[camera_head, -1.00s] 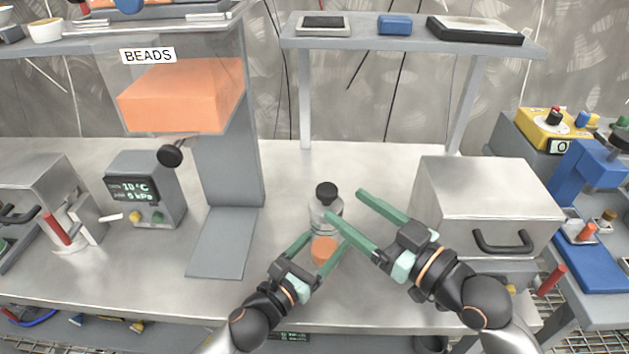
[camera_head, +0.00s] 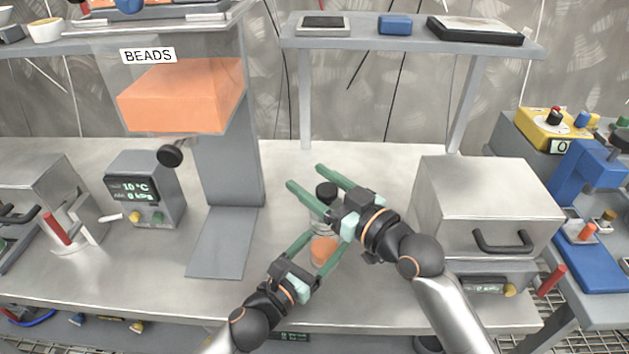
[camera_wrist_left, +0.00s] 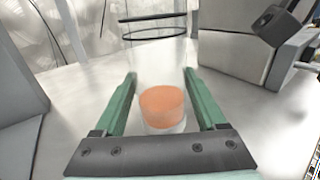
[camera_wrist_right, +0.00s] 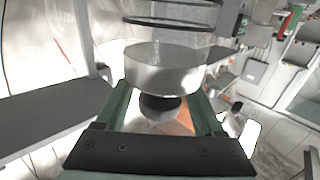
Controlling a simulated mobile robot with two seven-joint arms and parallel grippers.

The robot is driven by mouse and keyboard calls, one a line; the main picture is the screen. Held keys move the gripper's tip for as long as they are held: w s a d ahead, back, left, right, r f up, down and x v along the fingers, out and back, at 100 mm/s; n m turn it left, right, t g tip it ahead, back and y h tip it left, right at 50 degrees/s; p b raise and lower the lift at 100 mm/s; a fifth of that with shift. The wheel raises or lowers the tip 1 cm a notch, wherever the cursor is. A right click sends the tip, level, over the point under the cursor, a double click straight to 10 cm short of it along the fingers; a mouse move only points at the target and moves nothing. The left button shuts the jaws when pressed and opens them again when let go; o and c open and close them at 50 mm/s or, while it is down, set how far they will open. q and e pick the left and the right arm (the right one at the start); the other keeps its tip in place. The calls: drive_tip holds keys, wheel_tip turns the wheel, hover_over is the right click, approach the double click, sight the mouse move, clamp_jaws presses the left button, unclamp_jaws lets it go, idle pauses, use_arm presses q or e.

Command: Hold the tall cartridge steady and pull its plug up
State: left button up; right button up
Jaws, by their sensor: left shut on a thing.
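The tall cartridge (camera_head: 323,250) is a clear upright cylinder on the bench, with orange beads at its bottom. Its plug has a black knob (camera_head: 327,189) on top. My left gripper (camera_head: 328,240) is shut on the cartridge's lower part; in the left wrist view the fingers lie on both sides of the clear wall, near the beads (camera_wrist_left: 162,105). My right gripper (camera_head: 305,177) is open at the knob's height, and its hand hides part of the cartridge top. In the right wrist view the grey plug (camera_wrist_right: 165,75) and its knob (camera_wrist_right: 160,106) are between the fingers, with gaps beside the knob.
A bead hopper (camera_head: 180,95) on a grey stand is at the left, beside a gauge box (camera_head: 145,190). A steel box with a handle (camera_head: 490,205) stands close to my right arm. A shelf (camera_head: 410,45) spans behind. The bench behind the cartridge is clear.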

clamp_jaws()
idle(0.3)
idle(0.9)
